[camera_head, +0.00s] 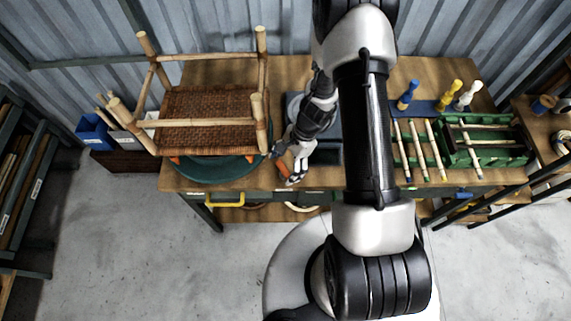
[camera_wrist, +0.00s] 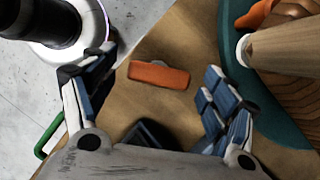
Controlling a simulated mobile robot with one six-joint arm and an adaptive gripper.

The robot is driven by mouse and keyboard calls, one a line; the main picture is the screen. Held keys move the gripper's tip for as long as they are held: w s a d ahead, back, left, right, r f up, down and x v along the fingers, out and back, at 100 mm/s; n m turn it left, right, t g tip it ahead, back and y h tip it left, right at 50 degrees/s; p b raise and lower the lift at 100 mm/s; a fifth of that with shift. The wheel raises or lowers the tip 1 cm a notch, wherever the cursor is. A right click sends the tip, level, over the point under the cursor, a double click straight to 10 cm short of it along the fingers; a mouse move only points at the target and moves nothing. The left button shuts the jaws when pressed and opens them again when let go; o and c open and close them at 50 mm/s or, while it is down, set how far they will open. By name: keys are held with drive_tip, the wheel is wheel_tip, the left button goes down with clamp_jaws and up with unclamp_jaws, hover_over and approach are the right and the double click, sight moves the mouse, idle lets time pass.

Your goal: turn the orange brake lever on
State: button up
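The orange brake lever (camera_wrist: 159,75) shows in the wrist view as a short rounded bar above the wooden bench top, between the spread fingers of my gripper (camera_wrist: 158,92). The fingers are open, with a gap on each side of the lever, and I see no contact. In the head view my gripper (camera_head: 294,163) is low at the bench's front edge, right beside the green round turntable (camera_head: 215,178). An orange piece, likely the lever (camera_head: 283,168), shows there, partly covered by the gripper.
A rattan stool frame (camera_head: 205,108) lies upside down on the turntable, and one of its legs (camera_wrist: 285,48) is close right of my gripper. Orange pieces (camera_wrist: 256,13) sit at the turntable's rim. A green rack (camera_head: 485,145) with wooden rods stands at right.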

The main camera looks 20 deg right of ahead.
drive_tip(key=c, duration=1)
drive_tip(key=shift+m+b, duration=0.3)
drive_tip(key=shift+b, duration=0.1)
drive_tip(key=m+t+b, duration=0.1)
drive_tip(key=m+b, duration=0.1)
drive_tip(key=b, duration=0.1)
drive_tip(key=shift+f, duration=0.2)
drive_tip(key=m+t+b, duration=0.1)
drive_tip(key=m+b, duration=0.2)
drive_tip(key=b, duration=0.1)
drive_tip(key=shift+s+r, duration=0.15)
drive_tip(key=shift+m, duration=0.3)
drive_tip(key=o, duration=1.1)
drive_tip(key=shift+c, duration=0.2)
drive_tip(key=shift+r, duration=0.1)
